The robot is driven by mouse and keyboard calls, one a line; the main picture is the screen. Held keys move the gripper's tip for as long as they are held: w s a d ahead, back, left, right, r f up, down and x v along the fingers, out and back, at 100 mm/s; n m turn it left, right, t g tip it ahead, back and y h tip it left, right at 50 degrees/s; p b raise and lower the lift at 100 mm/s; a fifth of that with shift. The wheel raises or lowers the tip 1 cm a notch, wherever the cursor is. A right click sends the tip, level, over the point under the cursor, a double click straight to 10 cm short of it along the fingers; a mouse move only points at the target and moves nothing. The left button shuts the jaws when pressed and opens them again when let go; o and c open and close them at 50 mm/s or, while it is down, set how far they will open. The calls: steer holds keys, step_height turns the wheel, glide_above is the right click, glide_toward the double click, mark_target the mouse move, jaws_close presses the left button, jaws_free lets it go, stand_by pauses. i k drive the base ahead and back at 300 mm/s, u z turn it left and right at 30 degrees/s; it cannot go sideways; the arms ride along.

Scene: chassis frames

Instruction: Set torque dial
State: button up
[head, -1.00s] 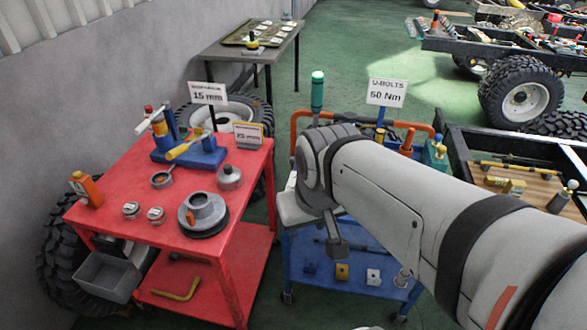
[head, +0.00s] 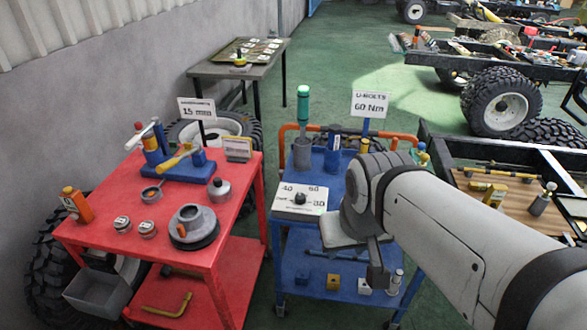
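The torque dial is a black knob (head: 300,198) on a pale box (head: 285,209) with printed numbers around it, among them 40 and 80. The box sits on the top of the blue cart (head: 288,240), at its left side. The knob's exact pointer direction is too small to read. A sign (head: 370,103) behind it reads U-BOLTS 60 Nm. My arm comes in from the right, and my gripper (head: 377,268) hangs at its end, right of and nearer than the dial box. It is partly hidden by the arm, and its fingers are not clear.
A green-handled tool (head: 303,120) stands in a grey holder behind the dial. The red cart (head: 120,200) with a vise, cups and a flanged part stands left. An orange rail (head: 400,136) runs along the blue cart's back. My arm covers its right side.

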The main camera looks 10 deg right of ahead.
mark_target(300, 197)
steer(key=u, duration=0.05)
steer(key=i, duration=1)
steer(key=z, duration=0.05)
